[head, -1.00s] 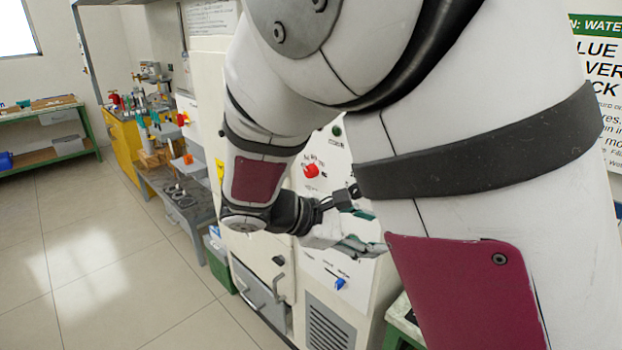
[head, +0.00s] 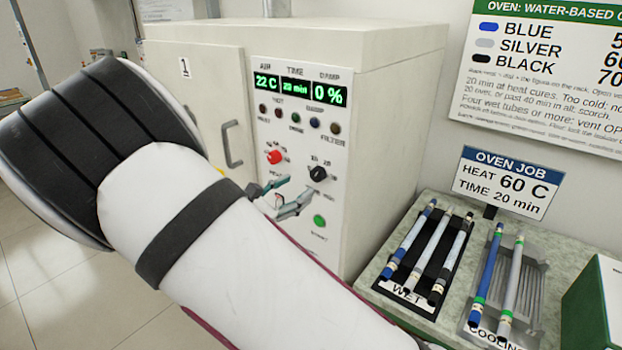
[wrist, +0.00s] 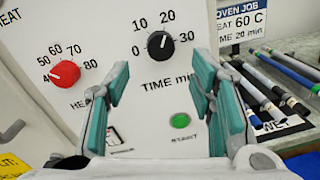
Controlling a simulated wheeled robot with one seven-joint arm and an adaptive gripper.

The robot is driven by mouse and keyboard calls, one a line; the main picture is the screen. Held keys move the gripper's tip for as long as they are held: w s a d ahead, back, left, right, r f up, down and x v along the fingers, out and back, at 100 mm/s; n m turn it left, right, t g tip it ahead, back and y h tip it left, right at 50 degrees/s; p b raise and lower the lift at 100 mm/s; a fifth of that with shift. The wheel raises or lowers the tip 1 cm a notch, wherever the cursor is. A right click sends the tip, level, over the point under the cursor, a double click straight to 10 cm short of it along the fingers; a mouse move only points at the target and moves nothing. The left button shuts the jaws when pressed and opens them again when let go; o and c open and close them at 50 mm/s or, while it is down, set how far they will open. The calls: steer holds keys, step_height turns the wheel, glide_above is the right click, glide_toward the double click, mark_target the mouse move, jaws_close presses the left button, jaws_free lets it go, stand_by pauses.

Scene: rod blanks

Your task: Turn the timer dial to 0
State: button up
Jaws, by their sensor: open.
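The timer dial is a black round knob (head: 318,174) on the oven's white front panel, to the right of a red heat knob (head: 274,157). In the wrist view the timer dial (wrist: 160,45) has marks 0, 10, 20 and 30 around it. Its white pointer is up and slightly right, near 20. The oven display (head: 296,88) reads 23 min for time. My gripper (head: 281,197) is open and empty in front of the panel, below and left of the dial. In the wrist view its teal fingers (wrist: 161,78) stand apart, with the dial ahead between and above their tips.
A green button (head: 319,221) sits below the dial. The oven door handle (head: 232,138) is to the left. On the bench at right stand a WET rack (head: 408,297) with rods and a COOLING rack (head: 537,318). An OVEN JOB sign (head: 507,182) reads 60 C, 20 min.

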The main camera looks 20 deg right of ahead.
mark_target(314, 177)
steer(key=x, duration=0.6)
steer(key=shift+w+d, duration=0.1)
steer(key=shift+d, duration=0.15)
steer(key=c, duration=1.2)
